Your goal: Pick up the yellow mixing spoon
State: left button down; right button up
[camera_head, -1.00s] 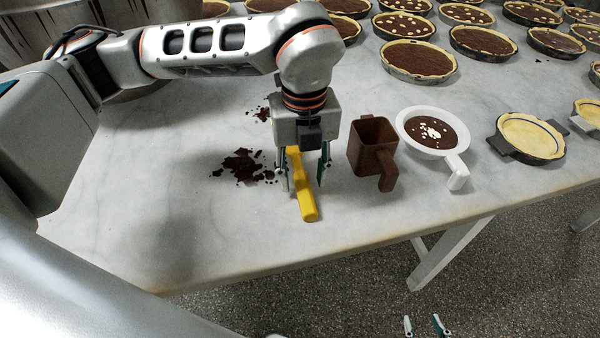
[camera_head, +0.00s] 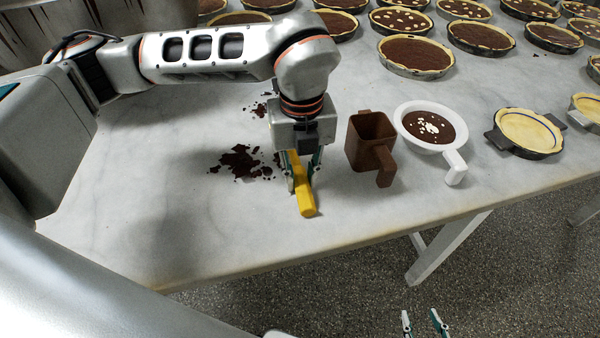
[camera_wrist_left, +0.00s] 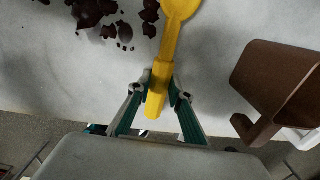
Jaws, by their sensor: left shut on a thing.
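The yellow mixing spoon (camera_head: 305,198) lies near the front edge of the marble table, its handle end toward the edge. My left gripper (camera_head: 303,184) points down over it, its fingers on both sides of the handle and shut on it. In the left wrist view the handle (camera_wrist_left: 158,92) sits between the fingertips (camera_wrist_left: 160,88), and the spoon's wider head (camera_wrist_left: 180,8) extends away, cut by the top edge. I cannot tell whether the spoon is off the table. My right gripper (camera_head: 425,324) shows only its fingertips at the bottom edge, apart and empty above the floor.
A brown square jug (camera_head: 368,140) stands just right of my left gripper. A white handled bowl (camera_head: 402,125) with chocolate is beyond it. Dark crumbs (camera_head: 240,162) lie to the left. Tarts (camera_head: 415,56) fill the back. The front-left of the table (camera_head: 130,225) is clear.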

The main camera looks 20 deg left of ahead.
pick_arm(q)
notch_tip(320, 180, up, 20)
jog(key=p, duration=0.1)
dwell(0.7)
